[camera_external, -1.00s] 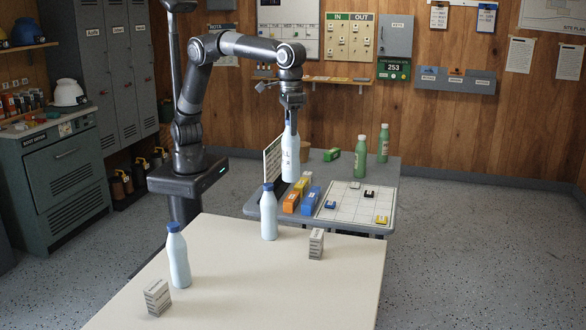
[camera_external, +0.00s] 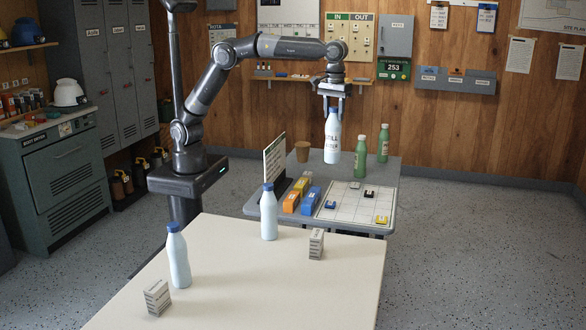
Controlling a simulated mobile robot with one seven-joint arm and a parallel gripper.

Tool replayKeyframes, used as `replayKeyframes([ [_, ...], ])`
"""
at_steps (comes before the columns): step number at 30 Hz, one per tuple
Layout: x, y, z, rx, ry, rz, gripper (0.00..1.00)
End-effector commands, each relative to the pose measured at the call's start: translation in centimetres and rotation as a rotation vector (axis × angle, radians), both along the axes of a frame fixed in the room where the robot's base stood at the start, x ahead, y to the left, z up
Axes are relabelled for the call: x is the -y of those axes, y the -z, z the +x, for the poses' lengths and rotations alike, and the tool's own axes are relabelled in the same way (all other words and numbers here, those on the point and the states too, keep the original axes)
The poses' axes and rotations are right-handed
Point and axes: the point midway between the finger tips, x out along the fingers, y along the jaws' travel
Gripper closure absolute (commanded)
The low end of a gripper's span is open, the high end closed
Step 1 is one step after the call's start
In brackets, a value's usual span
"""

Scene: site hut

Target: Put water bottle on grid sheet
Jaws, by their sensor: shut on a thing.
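My gripper (camera_external: 333,98) is shut on a white water bottle with a blue cap (camera_external: 332,145), near its top. The bottle hangs upright and carries a label reading "STILL WATER". In the picture its bottom lies just above the far left part of the grid sheet; the exact height gap is hard to tell. The white grid sheet (camera_external: 341,211) lies on the grey table. Small blue, black and yellow pieces sit on it.
Two green bottles (camera_external: 361,156) (camera_external: 383,143) stand behind the sheet. Two pale blue bottles (camera_external: 269,214) (camera_external: 178,258) stand on the cream table (camera_external: 240,285) in front.

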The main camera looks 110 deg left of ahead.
Motion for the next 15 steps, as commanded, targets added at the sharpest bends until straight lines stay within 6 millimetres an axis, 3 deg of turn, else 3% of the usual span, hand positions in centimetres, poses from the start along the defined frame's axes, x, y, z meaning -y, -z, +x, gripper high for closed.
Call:
replayKeyframes([
  [9,-2.4,-0.1,0.6,0.002,-0.070,-0.001,1.00],
  [15,-2.2,1.5,0.6,0.000,-0.067,-0.001,1.00],
])
